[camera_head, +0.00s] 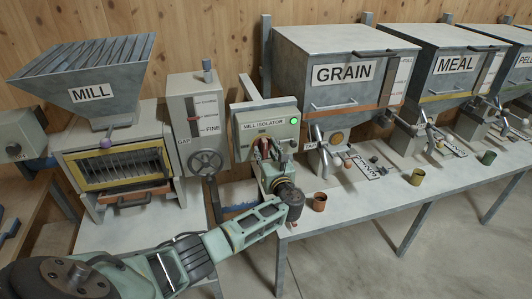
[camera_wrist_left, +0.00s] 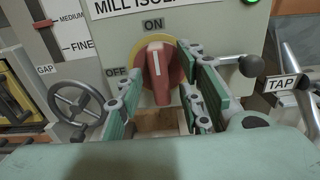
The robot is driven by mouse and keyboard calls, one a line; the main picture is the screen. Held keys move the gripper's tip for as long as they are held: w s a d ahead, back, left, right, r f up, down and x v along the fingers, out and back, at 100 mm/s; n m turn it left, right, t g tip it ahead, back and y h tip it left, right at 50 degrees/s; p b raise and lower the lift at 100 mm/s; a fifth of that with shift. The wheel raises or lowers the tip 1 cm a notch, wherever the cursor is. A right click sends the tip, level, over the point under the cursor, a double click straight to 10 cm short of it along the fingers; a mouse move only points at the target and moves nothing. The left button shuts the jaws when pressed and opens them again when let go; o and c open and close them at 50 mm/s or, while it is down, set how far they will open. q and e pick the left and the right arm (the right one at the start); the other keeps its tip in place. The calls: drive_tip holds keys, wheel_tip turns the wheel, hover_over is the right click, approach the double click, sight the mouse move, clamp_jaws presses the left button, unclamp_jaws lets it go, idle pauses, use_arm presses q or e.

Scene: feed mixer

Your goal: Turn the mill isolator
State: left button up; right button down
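The mill isolator (camera_head: 266,124) is a grey box in the head view with a lit green lamp (camera_head: 294,121). In the left wrist view its red knob (camera_wrist_left: 158,78) sits on a yellow disc (camera_wrist_left: 137,53). The white line on the knob stands nearly upright, toward ON; OFF is at the left. My left gripper (camera_head: 267,161) is in front of the knob. In the left wrist view its fingers (camera_wrist_left: 162,95) are open, one on each side of the knob, with gaps visible. In the head view the gripper partly hides the knob. My right gripper is not in view.
The mill (camera_head: 110,100) and the gap handwheel (camera_head: 206,163) are left of the isolator. The grain hopper (camera_head: 335,75) and its tap are close on the right; a black ball-ended lever (camera_wrist_left: 250,66) is near my right-hand finger.

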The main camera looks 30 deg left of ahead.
use_arm(q)
drive_tip(key=v, duration=1.2)
idle(0.3)
drive_tip(key=s+f+n+g+h+b, duration=0.1)
drive_tip(key=s+f+h, duration=0.1)
drive_tip(key=f, duration=0.8)
drive_tip(key=s+f+n+g+h+b, duration=0.1)
drive_tip(key=s+f+h, duration=0.1)
drive_tip(key=f, duration=0.8)
drive_tip(key=s+d+f+n+g+h+b, duration=0.1)
drive_tip(key=s+f+n+g+h+b, duration=0.15)
drive_tip(key=s+f, duration=0.65)
drive_tip(key=s+d+f+n+g+h+b, duration=0.1)
drive_tip(key=s+d+f+n+g+h, duration=0.2)
drive_tip(key=f, duration=1.1)
drive_tip(key=s+d+f+n+g+h+b, duration=0.1)
drive_tip(key=s+f+n, duration=0.4)
drive_tip(key=s, duration=0.7)
drive_tip(key=s+d+f+n+g+h+b, duration=0.1)
drive_tip(key=s+d+f+n+h+b, duration=0.1)
drive_tip(key=s+f+n, duration=0.3)
drive_tip(key=s+d+f+n+g+h+b, duration=0.1)
drive_tip(key=s+d+f+n, duration=0.2)
drive_tip(key=s+f+n, duration=0.3)
drive_tip(key=s+f, duration=0.2)
drive_tip(key=s, duration=0.5)
drive_tip(key=s+f, duration=0.3)
drive_tip(key=s, duration=0.4)
drive_tip(key=shift+s+d, duration=0.25)
drive_tip(key=shift+s, duration=0.05)
